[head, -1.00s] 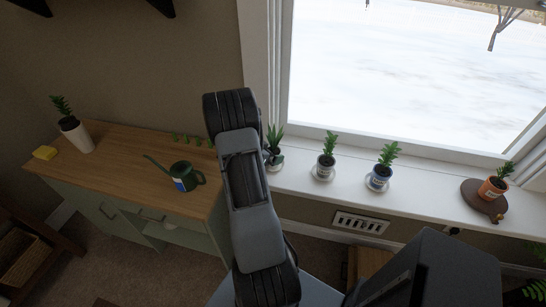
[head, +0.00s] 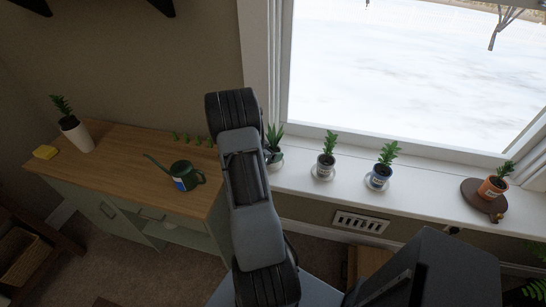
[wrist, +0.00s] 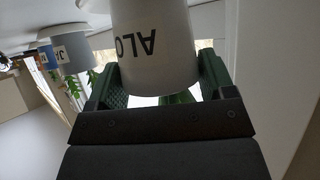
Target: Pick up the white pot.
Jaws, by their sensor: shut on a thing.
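The white pot (wrist: 155,45) fills the upper middle of the wrist view, upside down in the picture, with dark letters "ALO" on its side. My gripper (wrist: 160,75) has a green finger on each side of it and is shut on it. Green leaves show just below its rim. In the head view the pot (head: 277,158) and its spiky plant (head: 275,136) are at the left end of the windowsill, partly hidden by my arm. My gripper is mostly hidden there too. I cannot tell whether the pot is clear of the sill.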

